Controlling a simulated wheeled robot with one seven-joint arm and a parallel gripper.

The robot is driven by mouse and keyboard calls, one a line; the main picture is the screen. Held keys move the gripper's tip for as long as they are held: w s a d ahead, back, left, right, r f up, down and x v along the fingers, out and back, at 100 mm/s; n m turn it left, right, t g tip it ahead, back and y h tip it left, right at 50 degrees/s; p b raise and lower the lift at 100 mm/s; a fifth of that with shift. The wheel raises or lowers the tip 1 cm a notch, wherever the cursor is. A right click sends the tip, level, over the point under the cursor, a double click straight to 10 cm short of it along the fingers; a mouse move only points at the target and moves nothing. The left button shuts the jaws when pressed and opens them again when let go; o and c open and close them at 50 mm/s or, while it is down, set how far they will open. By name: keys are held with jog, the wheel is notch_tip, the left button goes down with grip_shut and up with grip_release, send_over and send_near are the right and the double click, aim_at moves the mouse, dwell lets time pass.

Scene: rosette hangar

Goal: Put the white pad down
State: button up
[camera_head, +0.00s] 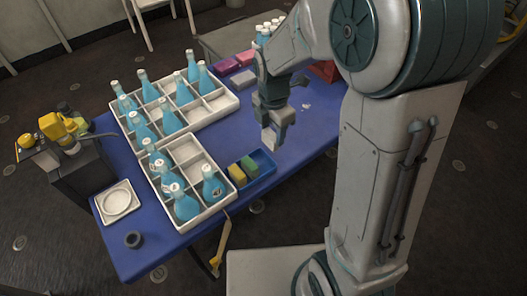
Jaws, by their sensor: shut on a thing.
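My gripper (272,124) hangs over the right part of the blue table (152,253), pointing down. It is shut on the white pad (270,138), a small pale block that shows below the fingers. The pad appears close to the table, but I cannot tell whether it touches. A blue tray (266,159) lies just below and left of it in the picture, holding a yellow pad (237,173) and a green pad (249,165). The upper part of the pad is hidden by the fingers.
White divided crates (228,106) with several blue bottles stand left of my gripper. Purple (224,67), pink (245,58) and grey (246,78) blocks lie behind. Small white bits (306,106) lie on the table to the right. The table right of my gripper is mostly clear.

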jog(key=shift+s+a+f+b, duration=0.1)
jog(key=shift+s+a+f, duration=0.3)
jog(key=shift+f, duration=0.6)
jog(key=shift+s+a+f+b, duration=0.1)
jog(key=shift+s+a+f, duration=0.3)
jog(key=shift+f, duration=0.6)
jog(key=shift+s+a+f+b, duration=0.1)
jog(key=shift+s+a+f, duration=0.3)
jog(key=shift+f, duration=0.6)
jog(key=shift+f, duration=0.1)
jog(key=o, duration=1.2)
